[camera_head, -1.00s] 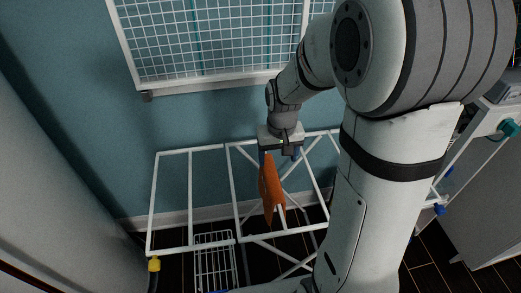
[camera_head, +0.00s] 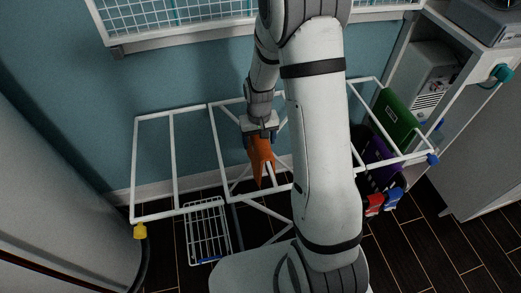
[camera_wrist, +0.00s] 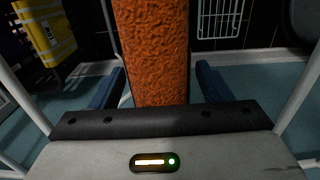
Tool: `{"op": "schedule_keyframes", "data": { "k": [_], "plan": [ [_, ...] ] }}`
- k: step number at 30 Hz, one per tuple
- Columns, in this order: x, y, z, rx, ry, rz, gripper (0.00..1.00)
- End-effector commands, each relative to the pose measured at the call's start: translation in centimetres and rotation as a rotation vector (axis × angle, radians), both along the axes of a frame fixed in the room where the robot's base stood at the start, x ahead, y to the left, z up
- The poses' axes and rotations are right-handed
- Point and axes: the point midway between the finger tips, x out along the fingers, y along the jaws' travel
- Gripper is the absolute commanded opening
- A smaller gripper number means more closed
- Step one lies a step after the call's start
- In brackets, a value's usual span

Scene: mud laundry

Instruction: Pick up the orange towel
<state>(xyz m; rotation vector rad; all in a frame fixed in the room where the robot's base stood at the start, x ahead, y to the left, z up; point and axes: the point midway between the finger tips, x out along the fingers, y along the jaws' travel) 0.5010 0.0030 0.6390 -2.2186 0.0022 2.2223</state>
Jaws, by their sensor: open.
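The orange towel (camera_head: 261,160) hangs on the white drying rack (camera_head: 173,153), draped over one of its bars. In the wrist view the towel (camera_wrist: 151,50) runs vertically between the two blue fingers of my gripper (camera_wrist: 160,88). The fingers stand apart, with a gap on each side of the towel. In the head view my gripper (camera_head: 260,136) is at the towel's upper part, and the wrist hides its top edge.
A white wire basket (camera_head: 207,232) is below the rack at the left. Green (camera_head: 397,115) and purple (camera_head: 374,158) items are at the rack's right, beside a shelf unit. A wall-mounted wire grid (camera_head: 180,20) is above. A yellow item (camera_wrist: 47,30) shows in the wrist view.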

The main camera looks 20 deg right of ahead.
Motion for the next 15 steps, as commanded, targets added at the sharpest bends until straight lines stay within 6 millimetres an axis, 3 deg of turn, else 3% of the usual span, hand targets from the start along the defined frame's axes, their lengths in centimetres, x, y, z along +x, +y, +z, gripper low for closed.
{"op": "schedule_keyframes", "data": {
  "k": [2,8,15],
  "plan": [
    [-0.02,0.01,-0.8,0.0,0.001,0.0,0.71],
    [0.0,0.03,-0.78,0.0,-0.001,0.001,0.71],
    [0.0,0.06,-0.76,0.0,-0.001,0.001,0.52]
  ]
}}
